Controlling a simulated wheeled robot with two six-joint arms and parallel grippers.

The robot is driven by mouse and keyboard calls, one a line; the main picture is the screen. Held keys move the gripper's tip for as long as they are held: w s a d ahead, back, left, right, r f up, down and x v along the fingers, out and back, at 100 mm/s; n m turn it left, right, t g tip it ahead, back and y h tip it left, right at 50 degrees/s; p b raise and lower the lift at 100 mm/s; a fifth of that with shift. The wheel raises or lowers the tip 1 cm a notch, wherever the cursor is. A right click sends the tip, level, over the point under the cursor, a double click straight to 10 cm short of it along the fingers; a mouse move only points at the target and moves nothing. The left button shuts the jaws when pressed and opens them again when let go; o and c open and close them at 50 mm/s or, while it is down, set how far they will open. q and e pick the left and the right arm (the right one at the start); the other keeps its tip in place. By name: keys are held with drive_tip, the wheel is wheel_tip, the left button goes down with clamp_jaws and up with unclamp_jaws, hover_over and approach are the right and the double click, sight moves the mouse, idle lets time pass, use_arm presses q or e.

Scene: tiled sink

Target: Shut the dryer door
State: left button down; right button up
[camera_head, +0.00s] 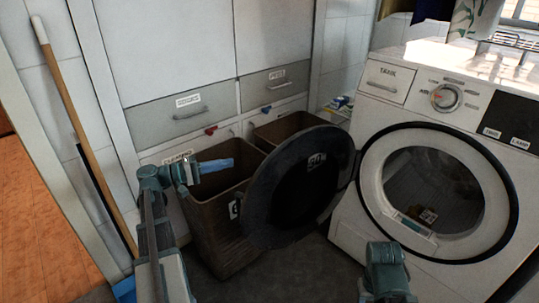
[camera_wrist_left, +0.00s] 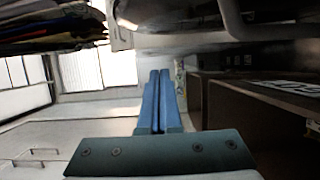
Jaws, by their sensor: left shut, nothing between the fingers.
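The dryer (camera_head: 345,215) stands at the right with its round opening exposed. Its dark round door (camera_head: 290,190) hangs wide open on the left side of the opening, in front of the brown baskets. My left gripper (camera_head: 230,163) is shut and empty, left of the door and over the left basket, apart from the door. In the left wrist view the blue fingers (camera_wrist_left: 159,75) lie together with nothing between them. Part of my right arm shows at the bottom of the head view, left of the dryer's lower front; its fingers are not visible.
Two brown baskets, a left one (camera_head: 215,222) and one behind (camera_head: 268,130), stand below grey drawers (camera_head: 190,113). A wooden pole (camera_head: 75,120) leans at the left. Dark floor shows in front of the dryer and baskets.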

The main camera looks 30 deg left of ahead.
use_arm(q)
drive_tip(key=w+d, duration=0.6)
drive_tip(key=d, duration=0.4)
idle(0.4)
drive_tip(key=shift+d, duration=0.15)
